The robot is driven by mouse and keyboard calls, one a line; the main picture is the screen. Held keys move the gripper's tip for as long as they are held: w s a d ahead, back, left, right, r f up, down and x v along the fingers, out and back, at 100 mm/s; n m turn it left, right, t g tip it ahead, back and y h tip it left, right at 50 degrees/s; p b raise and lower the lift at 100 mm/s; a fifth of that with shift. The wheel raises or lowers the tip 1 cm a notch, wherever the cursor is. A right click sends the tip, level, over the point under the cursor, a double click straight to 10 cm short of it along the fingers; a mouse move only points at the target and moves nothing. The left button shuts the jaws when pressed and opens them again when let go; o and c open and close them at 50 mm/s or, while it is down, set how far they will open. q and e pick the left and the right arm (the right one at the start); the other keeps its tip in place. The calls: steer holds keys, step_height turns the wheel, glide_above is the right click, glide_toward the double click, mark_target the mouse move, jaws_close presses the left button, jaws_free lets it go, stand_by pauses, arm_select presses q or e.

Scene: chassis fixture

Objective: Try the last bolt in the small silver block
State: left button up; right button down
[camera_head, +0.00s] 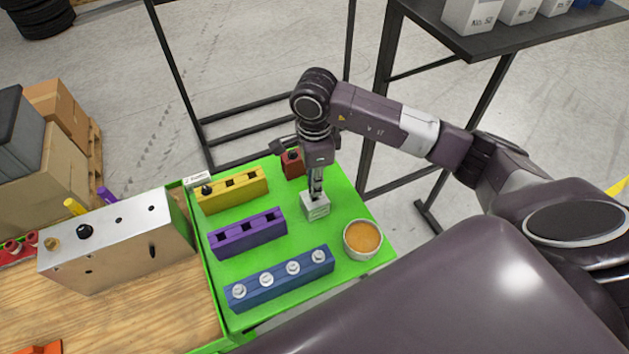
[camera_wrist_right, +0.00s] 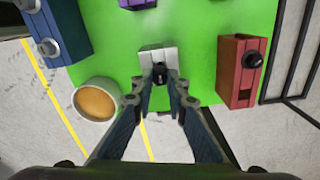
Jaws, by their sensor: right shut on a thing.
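The small silver block (camera_head: 316,208) stands on the green mat, right of the purple block. It also shows in the right wrist view (camera_wrist_right: 150,55). My right gripper (camera_head: 317,192) points down right over it. In the wrist view its fingertips (camera_wrist_right: 161,82) are close together at the near edge of the block. They are shut on a dark bolt (camera_wrist_right: 159,70), whose head shows between them. I cannot tell how far the bolt sits in the block, as the fingers hide its lower part. My left gripper is not in view.
The green mat (camera_head: 350,203) also bears a yellow block (camera_head: 232,190), a purple block (camera_head: 247,234), a blue block (camera_head: 280,278) with several silver bolts, a red block (camera_head: 293,164) and a round cup (camera_head: 362,240). A large silver chassis box (camera_head: 120,245) stands at left.

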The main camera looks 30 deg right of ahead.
steer(key=shift+f+b, duration=1.15)
steer(key=shift+f, duration=0.25)
steer(key=c, duration=1.8)
jaws_free()
steer(key=shift+r+p, duration=1.45)
steer(key=shift+r, duration=1.6)
